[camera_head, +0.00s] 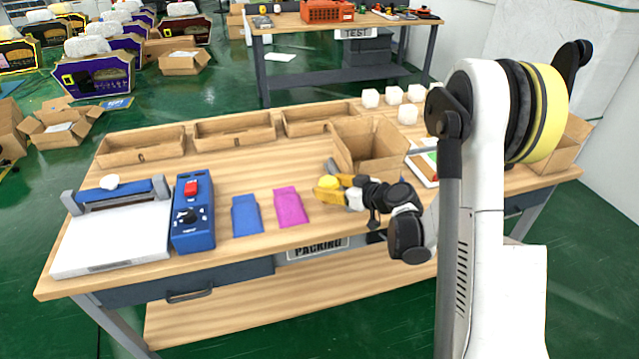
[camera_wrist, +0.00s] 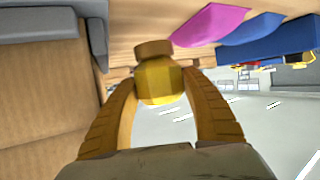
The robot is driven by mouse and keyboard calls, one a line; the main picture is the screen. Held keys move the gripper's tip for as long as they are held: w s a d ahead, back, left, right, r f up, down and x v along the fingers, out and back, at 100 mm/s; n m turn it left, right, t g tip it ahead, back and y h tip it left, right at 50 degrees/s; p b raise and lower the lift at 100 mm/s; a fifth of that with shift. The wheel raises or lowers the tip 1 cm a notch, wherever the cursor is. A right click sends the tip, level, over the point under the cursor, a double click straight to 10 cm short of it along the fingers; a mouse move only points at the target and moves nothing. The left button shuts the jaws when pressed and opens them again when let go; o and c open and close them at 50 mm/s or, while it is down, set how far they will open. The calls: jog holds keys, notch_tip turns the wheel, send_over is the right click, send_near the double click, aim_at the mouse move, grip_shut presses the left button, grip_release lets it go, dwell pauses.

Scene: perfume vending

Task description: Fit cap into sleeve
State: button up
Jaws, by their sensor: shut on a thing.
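My gripper (camera_head: 338,186) is shut on a yellow faceted cap (camera_wrist: 161,83). The cap sits between the yellow fingertips, with a brownish round part (camera_wrist: 153,48) at its far end. In the head view the cap (camera_head: 328,182) is at the left tip of my gripper, over the front of the packing table. A magenta flat sleeve (camera_head: 290,206) lies on the table just left of my gripper, apart from the cap. A blue flat sleeve (camera_head: 247,215) lies further left. Both also show at the top of the wrist view, the magenta sleeve (camera_wrist: 210,25) and the blue sleeve (camera_wrist: 250,35).
An open cardboard box (camera_head: 368,150) stands right behind my gripper. A blue control box (camera_head: 193,215) with a red button and a white-plated machine (camera_head: 115,240) stand at the left. Shallow trays (camera_head: 235,131) line the back. Several white cubes (camera_head: 407,115) sit at the back right.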

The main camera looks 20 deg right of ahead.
jog(key=w, duration=0.1)
jog(key=w+a, duration=0.1)
jog(key=w, duration=0.1)
jog(key=shift+w+a+f+b, duration=0.1)
jog(key=shift+w+a+b, duration=0.25)
jog(key=shift+w+a, duration=0.05)
jog(key=f+b, duration=0.1)
jog(key=f, duration=0.1)
jog(key=w+f+b, duration=0.1)
jog(key=shift+a+f+b, duration=0.25)
jog(key=shift+f+b, duration=0.1)
jog(key=shift+f, duration=0.05)
jog(key=shift+r, duration=0.2)
jog(key=shift+f, duration=0.2)
jog(key=o, duration=0.9)
